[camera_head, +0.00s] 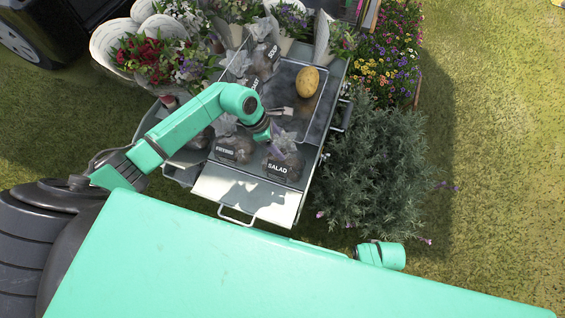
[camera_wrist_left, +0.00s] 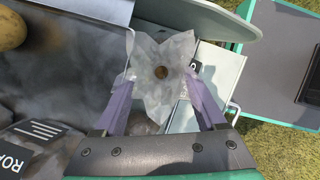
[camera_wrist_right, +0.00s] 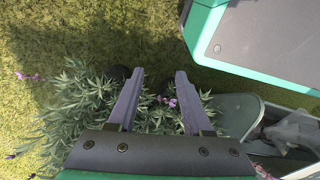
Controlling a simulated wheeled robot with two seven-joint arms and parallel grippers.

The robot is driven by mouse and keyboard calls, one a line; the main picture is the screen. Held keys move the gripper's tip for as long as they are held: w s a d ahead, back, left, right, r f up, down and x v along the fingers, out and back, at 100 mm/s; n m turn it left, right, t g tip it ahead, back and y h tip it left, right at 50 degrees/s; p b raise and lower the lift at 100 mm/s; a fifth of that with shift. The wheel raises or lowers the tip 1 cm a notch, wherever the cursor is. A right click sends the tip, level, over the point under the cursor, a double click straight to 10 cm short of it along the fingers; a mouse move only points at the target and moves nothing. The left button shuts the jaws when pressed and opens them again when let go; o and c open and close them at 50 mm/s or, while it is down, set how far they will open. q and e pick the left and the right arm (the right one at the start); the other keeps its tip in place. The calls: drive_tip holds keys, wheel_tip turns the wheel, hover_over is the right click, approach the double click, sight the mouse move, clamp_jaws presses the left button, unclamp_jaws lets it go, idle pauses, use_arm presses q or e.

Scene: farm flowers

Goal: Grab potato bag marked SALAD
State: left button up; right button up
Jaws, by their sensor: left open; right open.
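The potato bag marked SALAD (camera_head: 281,171) lies at the near right of the bags on the metal cart, with its black label facing up. My left gripper (camera_head: 284,144) is open above its gathered top. In the left wrist view the gripper's fingers (camera_wrist_left: 160,76) stand apart on either side of a bag's pale, star-shaped top (camera_wrist_left: 164,50); I cannot tell if they touch it. My right gripper (camera_wrist_right: 153,78) is open and empty above a lavender bush, off the cart's side.
A bag marked FRYING (camera_head: 233,151) lies left of the SALAD bag. A loose potato (camera_head: 307,81) lies on the cart's tray. The bush (camera_head: 375,165) crowds the cart's right side. Flower bouquets (camera_head: 150,55) stand at back left.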

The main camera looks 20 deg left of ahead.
use_arm(q)
drive_tip(key=x, duration=0.3)
drive_tip(key=shift+s+f, duration=0.1)
drive_tip(key=shift+f, duration=0.1)
drive_tip(key=shift+r, duration=0.1)
clamp_jaws()
drive_tip(key=shift+d, duration=0.1)
idle(0.9)
